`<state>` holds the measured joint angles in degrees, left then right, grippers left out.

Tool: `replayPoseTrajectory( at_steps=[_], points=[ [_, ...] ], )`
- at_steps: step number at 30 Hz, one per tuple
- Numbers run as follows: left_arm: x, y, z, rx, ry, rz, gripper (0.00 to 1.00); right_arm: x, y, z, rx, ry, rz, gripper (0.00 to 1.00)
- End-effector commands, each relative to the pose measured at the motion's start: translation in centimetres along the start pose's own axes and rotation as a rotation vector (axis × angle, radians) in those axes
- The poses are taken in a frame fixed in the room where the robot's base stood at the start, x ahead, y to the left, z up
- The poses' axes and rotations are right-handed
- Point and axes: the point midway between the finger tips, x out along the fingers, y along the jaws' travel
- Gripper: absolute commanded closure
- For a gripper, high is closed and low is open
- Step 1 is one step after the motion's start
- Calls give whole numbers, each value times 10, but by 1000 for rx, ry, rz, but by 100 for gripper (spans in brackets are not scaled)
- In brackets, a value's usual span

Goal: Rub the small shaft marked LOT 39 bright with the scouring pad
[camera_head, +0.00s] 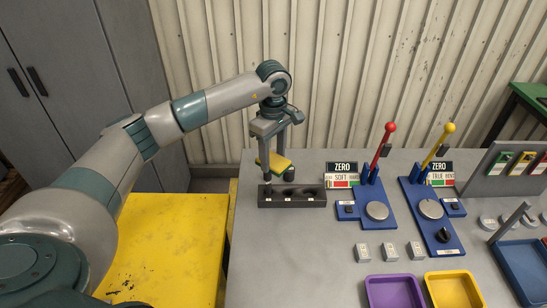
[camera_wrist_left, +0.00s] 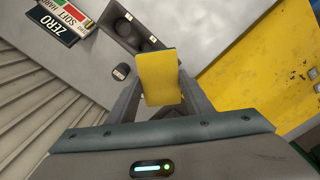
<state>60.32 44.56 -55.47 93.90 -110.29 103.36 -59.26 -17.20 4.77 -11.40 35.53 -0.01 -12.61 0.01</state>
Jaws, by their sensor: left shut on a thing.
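My left gripper (camera_head: 275,160) is above the dark block with several holes (camera_head: 318,196). It is shut on the scouring pad (camera_head: 276,164), which has a yellow face and a green edge. In the left wrist view the pad (camera_wrist_left: 160,78) sits between the fingers and hides part of the block (camera_wrist_left: 108,14). A short grey upright piece (camera_head: 267,182) shows at the block's left end, under the pad. I cannot tell whether they touch. A small dark piece (camera_wrist_left: 121,72) shows beside the pad in the left wrist view. No LOT 39 marking is readable. My right gripper is out of view.
Two blue testers with a red lever (camera_head: 384,140) and a yellow lever (camera_head: 440,140) stand right of the block. Small grey blocks (camera_head: 389,251), a purple tray (camera_head: 394,278) and a yellow tray (camera_head: 474,274) lie nearer. The grey bench (camera_head: 290,250) is clear at front left.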

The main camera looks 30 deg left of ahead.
Motion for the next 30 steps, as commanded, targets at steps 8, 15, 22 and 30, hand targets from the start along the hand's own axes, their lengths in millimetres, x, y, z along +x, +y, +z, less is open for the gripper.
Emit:
replayPoseTrajectory(
  at_steps=[8,15,22,30],
  points=[
    [0,0,0,0,0,0,75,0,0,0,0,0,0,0],
    [2,0,-1,0,0,0,75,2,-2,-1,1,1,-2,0],
    [12,-3,-7,0,3,1,75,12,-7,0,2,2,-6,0],
    [21,-6,-14,0,4,1,75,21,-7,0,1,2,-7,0]
  ],
)
